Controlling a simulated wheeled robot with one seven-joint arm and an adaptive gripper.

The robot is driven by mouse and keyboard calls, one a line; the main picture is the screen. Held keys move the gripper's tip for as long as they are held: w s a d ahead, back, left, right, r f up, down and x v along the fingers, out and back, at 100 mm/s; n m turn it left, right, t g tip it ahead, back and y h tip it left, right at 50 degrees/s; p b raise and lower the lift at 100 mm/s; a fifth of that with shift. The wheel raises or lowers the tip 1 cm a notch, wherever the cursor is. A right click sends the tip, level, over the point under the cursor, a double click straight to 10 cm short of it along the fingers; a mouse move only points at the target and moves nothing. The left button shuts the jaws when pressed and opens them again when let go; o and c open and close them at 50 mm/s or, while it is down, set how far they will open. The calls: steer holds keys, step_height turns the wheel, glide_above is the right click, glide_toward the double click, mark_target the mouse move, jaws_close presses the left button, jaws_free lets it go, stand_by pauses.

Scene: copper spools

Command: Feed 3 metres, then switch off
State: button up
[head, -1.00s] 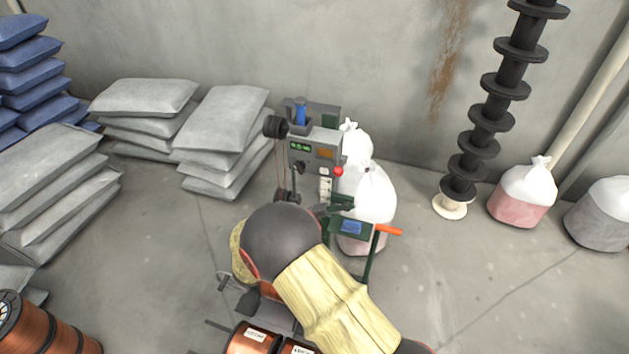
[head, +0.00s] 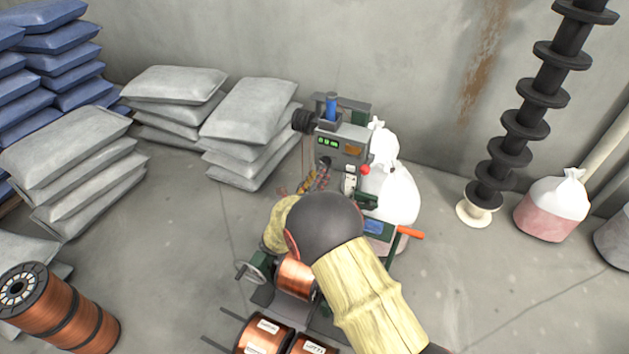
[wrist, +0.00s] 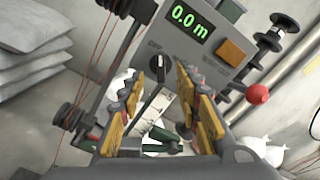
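The machine's grey control panel (head: 343,152) stands upright against the back. Its green display (wrist: 190,18) reads 0.0 m in the wrist view. Below the display is a black rotary switch (wrist: 158,66) with an OFF label to its left; I cannot tell its exact setting. An orange button (wrist: 230,50) and a red mushroom button (wrist: 257,94) sit to the right. My gripper (wrist: 160,92) is open and empty, its yellow-padded fingers apart on either side of the switch in view. In the head view my gripper (head: 318,180) is partly hidden in front of the panel.
A copper spool (head: 297,279) sits low on the machine, partly behind my arm. Thin copper wires and guide pulleys (wrist: 70,117) run left of the panel. An orange-handled lever (head: 410,233) is at right. Grey sacks (head: 250,110) and white bags (head: 398,198) stand around.

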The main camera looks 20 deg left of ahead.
mark_target(324, 162)
steer(key=w, duration=0.1)
steer(key=w+b, duration=0.1)
steer(key=w, duration=0.3)
steer(key=shift+w+d+r, duration=0.1)
steer(key=shift+w+d, duration=0.1)
steer(key=shift+d, duration=0.05)
steer(key=shift+r, duration=0.1)
stand_by(0.4)
steer(key=shift+r, duration=0.1)
steer(key=shift+c, duration=1.1)
steer(key=shift+w, duration=0.1)
steer(key=c, duration=0.3)
steer(key=shift+r, duration=0.1)
steer(key=shift+c, duration=0.5)
jaws_close()
steer(key=shift+b, duration=0.3)
